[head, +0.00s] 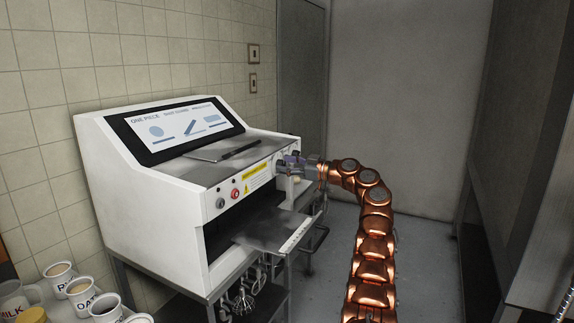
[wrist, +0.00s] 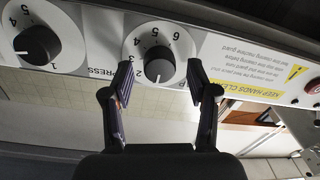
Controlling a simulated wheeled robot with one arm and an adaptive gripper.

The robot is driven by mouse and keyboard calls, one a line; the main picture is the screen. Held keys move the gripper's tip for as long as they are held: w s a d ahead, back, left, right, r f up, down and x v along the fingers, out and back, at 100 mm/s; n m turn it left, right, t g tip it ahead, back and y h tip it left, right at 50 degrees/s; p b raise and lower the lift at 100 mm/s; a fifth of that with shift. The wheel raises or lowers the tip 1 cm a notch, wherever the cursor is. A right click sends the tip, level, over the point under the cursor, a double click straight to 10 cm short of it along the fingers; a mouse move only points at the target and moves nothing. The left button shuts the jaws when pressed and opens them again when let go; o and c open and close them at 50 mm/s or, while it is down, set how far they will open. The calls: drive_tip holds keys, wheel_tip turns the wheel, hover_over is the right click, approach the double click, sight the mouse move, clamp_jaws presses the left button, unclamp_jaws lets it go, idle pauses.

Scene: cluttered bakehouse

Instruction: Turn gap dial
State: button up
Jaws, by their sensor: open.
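In the wrist view a white round dial (wrist: 146,41) with a dark knob (wrist: 159,57) sits on the machine's front panel, numbers around its rim. The knob's white mark points toward the bottom of the picture. My gripper (wrist: 160,73) is open, its two fingertips spread on either side of the knob's lower part; I cannot tell whether they touch it. A second dial (wrist: 52,19) with a similar knob is to the left. A "PRESS" label lies between them; the other label is mostly hidden by a finger. In the head view my gripper (head: 290,163) is at the panel's right end, covering the dials.
The white machine (head: 158,222) has a red button (head: 235,193) and a yellow warning label (head: 258,177). A metal tray (head: 270,228) sticks out below the panel. Several mugs (head: 80,291) stand at lower left. The floor at right is clear.

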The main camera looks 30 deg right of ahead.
drive_tip(key=shift+c, duration=0.5)
clamp_jaws()
drive_tip(key=shift+f+m+b, duration=0.1)
drive_tip(key=shift+m+b, duration=1.05)
drive_tip(key=shift+m, duration=0.75)
drive_tip(key=m, duration=0.3)
drive_tip(key=shift+m, duration=0.4)
drive_tip(key=shift+w+d, duration=0.1)
